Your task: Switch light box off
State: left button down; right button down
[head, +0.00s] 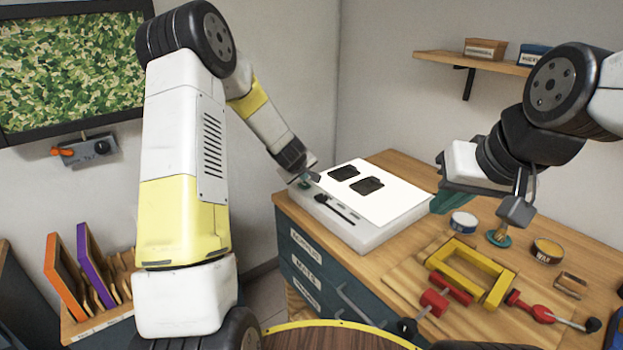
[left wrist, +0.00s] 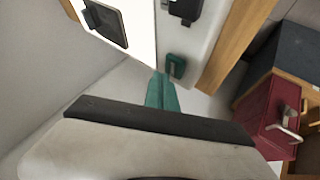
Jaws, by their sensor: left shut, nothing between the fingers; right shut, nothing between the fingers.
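The light box (head: 352,225) is a white, low box at the left corner of the workbench. Its top panel (head: 392,197) is bright white, with two dark flat pieces on it. A slider track (head: 338,208) runs along its near edge. A small green switch (left wrist: 175,66) sits on its frame in the left wrist view. My left gripper (left wrist: 161,88) is shut and empty, its teal fingertips just short of the switch in the picture; I cannot tell if they touch. My right gripper (head: 446,201) is shut and empty, above the bench right of the light box.
The bench (head: 570,265) also holds a yellow frame (head: 466,272), a red clamp (head: 445,297), a wax tin (head: 547,250) and a blue-and-white tin (head: 463,222). A wall shelf (head: 470,62) carries small boxes. A red cabinet (left wrist: 268,115) shows in the left wrist view.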

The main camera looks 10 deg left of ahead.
aim_at(304, 186)
dwell(0.4)
pick_arm(q)
jog(key=shift+f, duration=0.45)
jog(key=shift+f, duration=0.15)
dwell(0.3)
jog(key=shift+r, duration=0.6)
jog(key=shift+r, duration=0.1)
jog(key=shift+r, duration=2.95)
